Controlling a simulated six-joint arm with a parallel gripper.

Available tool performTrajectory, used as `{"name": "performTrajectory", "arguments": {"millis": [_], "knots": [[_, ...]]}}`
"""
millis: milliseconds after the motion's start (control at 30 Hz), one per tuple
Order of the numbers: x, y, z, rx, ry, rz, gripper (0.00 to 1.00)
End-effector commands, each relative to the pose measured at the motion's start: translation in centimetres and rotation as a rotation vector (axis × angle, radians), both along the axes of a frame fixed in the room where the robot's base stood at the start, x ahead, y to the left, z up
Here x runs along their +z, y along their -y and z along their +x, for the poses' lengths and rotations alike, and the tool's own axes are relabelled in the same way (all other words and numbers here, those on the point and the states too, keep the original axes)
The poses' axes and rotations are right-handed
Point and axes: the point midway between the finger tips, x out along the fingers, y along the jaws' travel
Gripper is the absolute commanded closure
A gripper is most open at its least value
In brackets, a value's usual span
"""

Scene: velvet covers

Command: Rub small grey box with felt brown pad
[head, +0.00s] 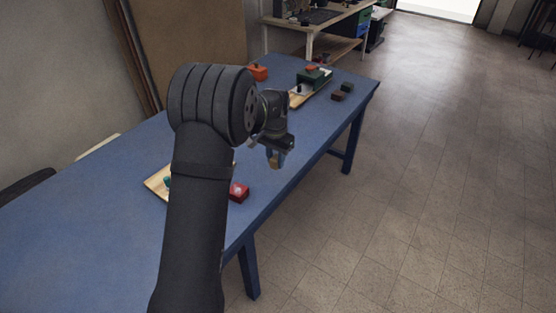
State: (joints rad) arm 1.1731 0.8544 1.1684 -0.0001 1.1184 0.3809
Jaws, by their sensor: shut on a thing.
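My gripper (277,152) hangs above the near side of the blue table, fingers pointing down. It is shut on a small tan-brown piece (278,161), mostly hidden by the fingers; I cannot tell for sure that it is the felt brown pad. Two small dark blocks lie at the table's far right: a dark grey one (347,87) and a dark brown one (338,96) just nearer. The grey one may be the small grey box, but it is too small to be sure. My gripper is well apart from both.
A red box (239,192) and another wooden tray (155,184) are partly behind my arm. The left side is clear.

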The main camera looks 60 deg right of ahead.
Motion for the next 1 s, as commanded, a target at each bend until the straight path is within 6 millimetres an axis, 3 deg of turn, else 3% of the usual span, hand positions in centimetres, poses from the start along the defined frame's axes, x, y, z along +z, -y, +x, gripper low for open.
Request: {"name": "performTrajectory", "arguments": {"millis": [167, 267, 400, 600, 800, 1000], "knots": [[0.7, -0.9, 5.9, 0.009, 0.001, -0.002, 0.90], [1.4, -2.1, 10.7, 0.011, 0.001, -0.002, 0.90], [2.4, -4.4, 17.1, 0.011, 0.001, -0.001, 0.90], [3.4, -7.9, 23.7, 0.006, 0.000, 0.000, 0.90], [4.0, -9.8, 26.7, 0.002, 0.000, 0.000, 0.90], [3.5, -10.1, 27.1, 0.000, -0.001, 0.002, 0.90]]}}
